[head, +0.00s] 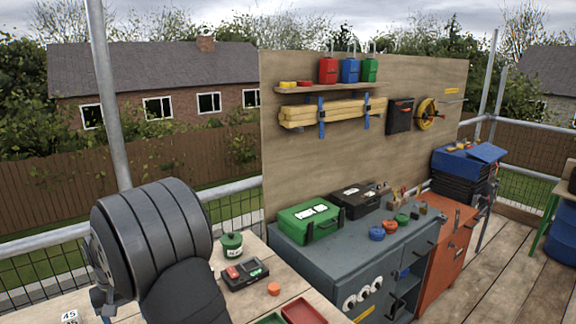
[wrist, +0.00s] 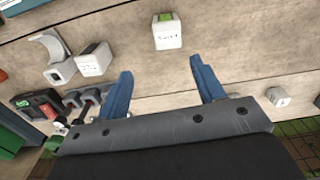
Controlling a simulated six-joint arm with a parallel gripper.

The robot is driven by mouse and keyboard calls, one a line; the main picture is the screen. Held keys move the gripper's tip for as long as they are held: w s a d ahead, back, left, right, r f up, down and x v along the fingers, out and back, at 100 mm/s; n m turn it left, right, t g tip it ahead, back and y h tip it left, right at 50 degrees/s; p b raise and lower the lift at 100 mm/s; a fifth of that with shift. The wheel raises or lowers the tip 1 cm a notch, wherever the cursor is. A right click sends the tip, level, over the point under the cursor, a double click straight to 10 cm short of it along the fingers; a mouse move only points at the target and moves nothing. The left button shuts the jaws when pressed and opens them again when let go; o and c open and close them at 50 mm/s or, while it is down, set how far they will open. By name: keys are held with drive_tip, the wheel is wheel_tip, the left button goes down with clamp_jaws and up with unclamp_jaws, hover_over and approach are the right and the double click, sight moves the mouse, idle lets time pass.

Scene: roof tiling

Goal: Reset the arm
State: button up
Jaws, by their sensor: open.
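My gripper (wrist: 161,68) shows in the wrist view, with its two blue fingers spread apart and nothing between them. A white block with a green top (wrist: 167,32) stands on the wooden table (wrist: 225,45) beyond the fingertips, apart from them. A white block with dark markings (wrist: 93,63) is to the left, beside a grey curved bracket (wrist: 48,48). In the head view my arm's dark links fill the lower left. The gripper does not show there.
A small white block (wrist: 278,97) lies right of the fingers. In the head view, a green tin (head: 231,245), a black tray (head: 245,278), an orange cap (head: 274,288) and a red tray (head: 303,312) sit near my arm. A grey cabinet (head: 325,262) stands behind; a metal pole (head: 108,100) rises at left.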

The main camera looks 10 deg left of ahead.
drive_tip(key=s+a+f, duration=0.1)
drive_tip(key=a, duration=0.1)
drive_tip(key=s+a+f, duration=0.2)
drive_tip(key=a, duration=0.1)
drive_tip(key=s+a+f, duration=0.2)
drive_tip(key=shift+a+f, duration=0.25)
drive_tip(key=shift+a, duration=0.1)
drive_tip(key=shift+o, duration=0.5)
drive_tip(key=o, duration=0.7)
drive_tip(key=shift+o, duration=0.2)
drive_tip(key=s+d+r+m, duration=0.1)
drive_tip(key=d+r+m, duration=0.85)
drive_tip(key=r, duration=0.35)
drive_tip(key=d+r+m, duration=0.9)
drive_tip(key=d+r, duration=0.2)
drive_tip(key=r, duration=0.3)
wheel_tip(320, 180, down, 10)
drive_tip(key=shift+s, duration=0.2)
wheel_tip(320, 180, up, 10)
drive_tip(key=shift+f, duration=0.1)
